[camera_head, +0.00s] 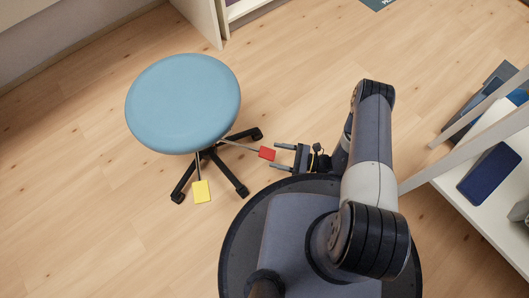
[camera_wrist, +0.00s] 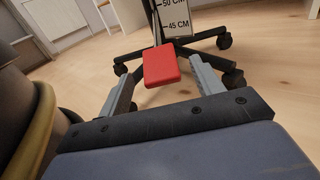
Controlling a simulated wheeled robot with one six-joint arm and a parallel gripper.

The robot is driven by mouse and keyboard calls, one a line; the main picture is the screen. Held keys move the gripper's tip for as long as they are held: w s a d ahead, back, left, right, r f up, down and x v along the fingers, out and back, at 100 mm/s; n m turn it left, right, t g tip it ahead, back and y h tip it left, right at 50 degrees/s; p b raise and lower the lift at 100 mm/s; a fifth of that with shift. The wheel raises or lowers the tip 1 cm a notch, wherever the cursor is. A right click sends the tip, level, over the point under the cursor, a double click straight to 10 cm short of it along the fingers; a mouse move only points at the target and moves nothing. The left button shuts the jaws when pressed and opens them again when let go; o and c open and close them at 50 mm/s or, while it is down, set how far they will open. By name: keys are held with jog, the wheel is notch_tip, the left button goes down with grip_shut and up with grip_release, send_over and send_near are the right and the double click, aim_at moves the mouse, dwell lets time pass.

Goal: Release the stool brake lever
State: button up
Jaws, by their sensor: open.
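The stool (camera_head: 183,103) has a round blue seat on a black base with castors and stands left of my arm in the head view. A lever with a red paddle (camera_head: 267,153) sticks out from under the seat toward my gripper (camera_head: 279,157). A second lever with a yellow paddle (camera_head: 201,191) points toward the front. My gripper is open, its fingertips just short of or beside the red paddle. In the wrist view the red paddle (camera_wrist: 161,65) lies between and beyond the two open fingers (camera_wrist: 160,85). I cannot tell whether anything touches.
A white shelf (camera_head: 480,195) with a dark blue box (camera_head: 490,173) stands at the right. A pale cabinet (camera_head: 203,18) is at the back. A height scale (camera_wrist: 175,18) shows on the stool column. The wooden floor at left is clear.

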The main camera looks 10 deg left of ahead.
aim_at(270, 154)
jog(key=shift+a+b, duration=0.6)
jog(key=shift+a, duration=2.25)
